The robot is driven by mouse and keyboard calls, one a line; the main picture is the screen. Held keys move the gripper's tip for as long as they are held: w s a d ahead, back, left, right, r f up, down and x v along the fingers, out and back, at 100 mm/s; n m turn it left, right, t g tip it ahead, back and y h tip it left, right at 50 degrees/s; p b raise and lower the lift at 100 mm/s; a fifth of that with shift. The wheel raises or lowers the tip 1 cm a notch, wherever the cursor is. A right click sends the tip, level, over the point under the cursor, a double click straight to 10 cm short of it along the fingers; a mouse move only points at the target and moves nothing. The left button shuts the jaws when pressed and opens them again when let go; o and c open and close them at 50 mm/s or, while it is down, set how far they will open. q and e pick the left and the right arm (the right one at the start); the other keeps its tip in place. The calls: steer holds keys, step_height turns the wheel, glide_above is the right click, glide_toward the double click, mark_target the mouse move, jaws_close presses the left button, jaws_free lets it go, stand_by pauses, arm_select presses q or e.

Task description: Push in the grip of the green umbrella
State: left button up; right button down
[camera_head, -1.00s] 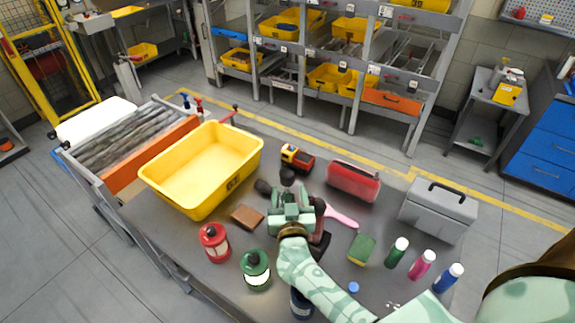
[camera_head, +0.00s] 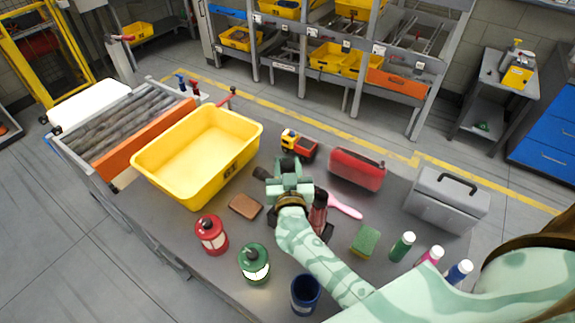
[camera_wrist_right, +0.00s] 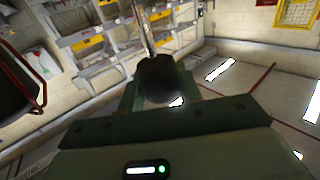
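My right gripper (camera_head: 289,170) is over the middle of the table, its fingers apart around a dark rounded thing. In the right wrist view a dark rounded knob (camera_wrist_right: 158,80), probably the umbrella's grip, sits between the fingers, with a thin pale shaft running up from it. I cannot tell whether the fingers touch it. In the head view a dark end (camera_head: 262,173) shows just left of the gripper; what it belongs to is unclear. No green umbrella cloth can be told from my green gripper and arm. My left gripper is not in view.
A yellow bin (camera_head: 170,185) stands left. A red lantern (camera_head: 211,234), green lantern (camera_head: 254,262) and blue cup (camera_head: 305,293) are at the front. A toy truck (camera_head: 300,145), red case (camera_head: 357,169), pink brush (camera_head: 345,207), sponge (camera_head: 365,240) and grey toolbox (camera_head: 447,205) surround the arm.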

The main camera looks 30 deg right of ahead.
step_height(320, 180, down, 6)
steer(key=b, duration=0.3)
steer(key=shift+f, duration=0.25)
steer(key=shift+s, duration=0.15)
steer(key=shift+f, duration=0.1)
steer(key=c, duration=1.3)
jaws_free()
steer(key=o, duration=0.3)
steer(key=shift+o, duration=0.2)
